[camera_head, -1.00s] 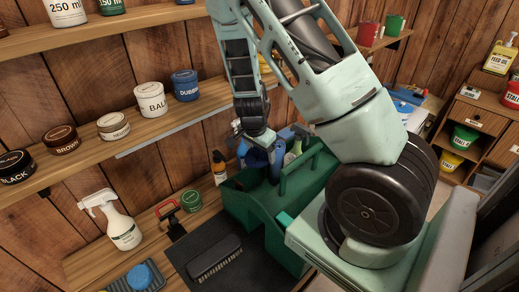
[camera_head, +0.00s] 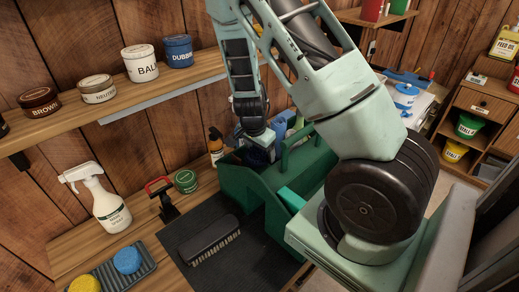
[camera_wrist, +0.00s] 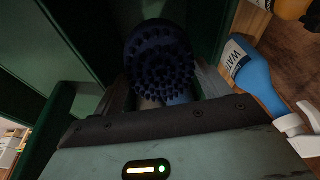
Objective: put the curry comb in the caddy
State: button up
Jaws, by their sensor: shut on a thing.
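The curry comb (camera_wrist: 160,62) is dark blue with rings of round nubs facing the wrist camera. My gripper (camera_wrist: 158,92) is shut on it, with a finger on either side. In the head view my gripper (camera_head: 258,142) is at the back-left part of the green caddy (camera_head: 240,192), where the comb (camera_head: 256,155) is a small dark blue patch, partly hidden by the caddy wall. Green caddy walls surround the comb in the wrist view. Whether it touches the caddy floor cannot be seen.
A blue bottle (camera_wrist: 257,80) with a white nozzle is right of the comb. An amber bottle (camera_head: 215,146) stands behind the caddy. A brush (camera_head: 209,240) lies on a dark mat left of it. A white spray bottle (camera_head: 98,203) and a green tin (camera_head: 186,181) stand farther left.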

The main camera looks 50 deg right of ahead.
jog(key=o, duration=1.4)
jog(key=p+v, duration=0.3)
jog(key=v, duration=1.4)
jog(key=shift+a+r, duration=0.1)
jog(key=shift+a, duration=0.05)
jog(key=shift+s, duration=0.1)
